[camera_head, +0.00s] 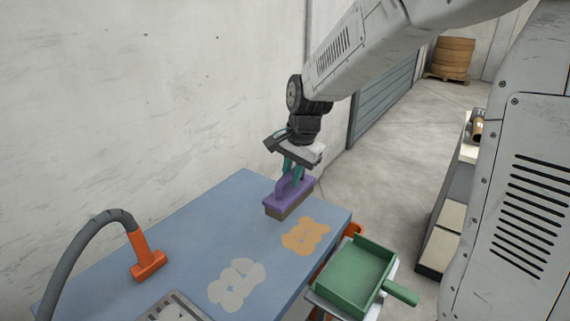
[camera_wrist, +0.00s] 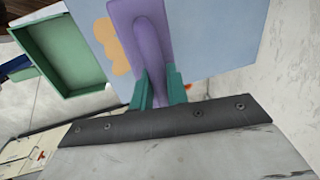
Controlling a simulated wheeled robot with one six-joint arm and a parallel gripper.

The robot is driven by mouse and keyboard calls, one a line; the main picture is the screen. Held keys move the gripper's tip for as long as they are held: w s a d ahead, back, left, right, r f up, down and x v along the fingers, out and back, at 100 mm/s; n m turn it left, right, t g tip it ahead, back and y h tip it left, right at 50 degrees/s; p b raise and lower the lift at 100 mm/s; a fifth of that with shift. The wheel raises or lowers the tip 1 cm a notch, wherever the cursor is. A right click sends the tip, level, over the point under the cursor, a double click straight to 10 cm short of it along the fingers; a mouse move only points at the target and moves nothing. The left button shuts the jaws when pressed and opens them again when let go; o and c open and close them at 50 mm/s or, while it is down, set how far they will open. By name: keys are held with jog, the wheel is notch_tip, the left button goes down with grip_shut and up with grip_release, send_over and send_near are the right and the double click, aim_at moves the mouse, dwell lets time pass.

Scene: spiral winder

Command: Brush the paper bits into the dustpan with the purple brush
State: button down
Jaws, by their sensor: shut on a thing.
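The purple brush (camera_head: 290,195) has a brown bristle base and is upright over the far right part of the blue table (camera_head: 200,225). My gripper (camera_head: 293,168) is shut on its handle from above; the wrist view shows the teal fingers (camera_wrist: 157,92) on either side of the purple handle (camera_wrist: 150,45). I cannot tell whether the bristles touch the table. A flat orange patch of paper bits (camera_head: 306,236) lies just in front of the brush. A pale patch of bits (camera_head: 236,285) lies nearer the front. The green dustpan (camera_head: 352,277) sits beyond the table's right edge, empty.
An orange nozzle (camera_head: 148,262) on a grey hose (camera_head: 82,238) stands on the table's left. A grey slotted item (camera_head: 178,309) is at the front edge. A wall (camera_head: 150,90) runs behind the table. Bare tabletop lies left of the brush.

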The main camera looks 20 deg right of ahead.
aim_at(292, 193)
jog(key=shift+a+f, duration=0.1)
jog(key=shift+f, duration=2.8)
jog(key=shift+s, duration=0.15)
